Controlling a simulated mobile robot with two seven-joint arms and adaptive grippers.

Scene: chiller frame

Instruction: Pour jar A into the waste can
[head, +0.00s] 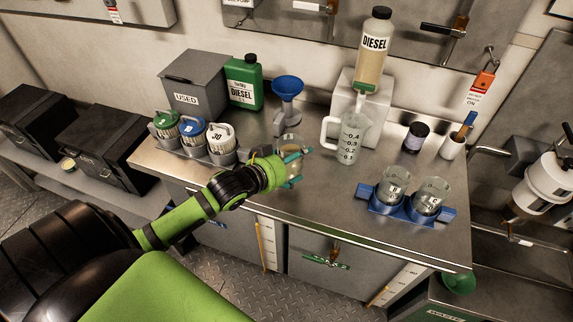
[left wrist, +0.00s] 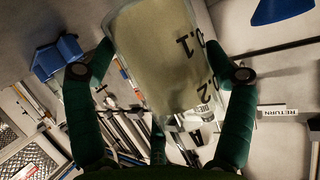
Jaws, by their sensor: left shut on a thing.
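My left gripper (head: 290,168) is shut on a clear jar (head: 289,145) over the front left part of the bench, just in front of the blue funnel. The left wrist view shows the jar (left wrist: 160,65) between the fingers of the gripper (left wrist: 165,55), with volume marks 0.1 and 0.2 and a cloudy yellowish content. Two similar jars, one left (head: 393,188) and one right (head: 431,196), stand in a blue holder (head: 384,210). A green WASTE label (head: 445,314) and a green round part (head: 460,282) show at the lower right; the can's opening cannot be made out.
A blue funnel (head: 287,90), a green diesel can (head: 244,83), a USED box (head: 194,85) and a rack of capped containers (head: 193,135) stand at left. Bare bench lies before the jug.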

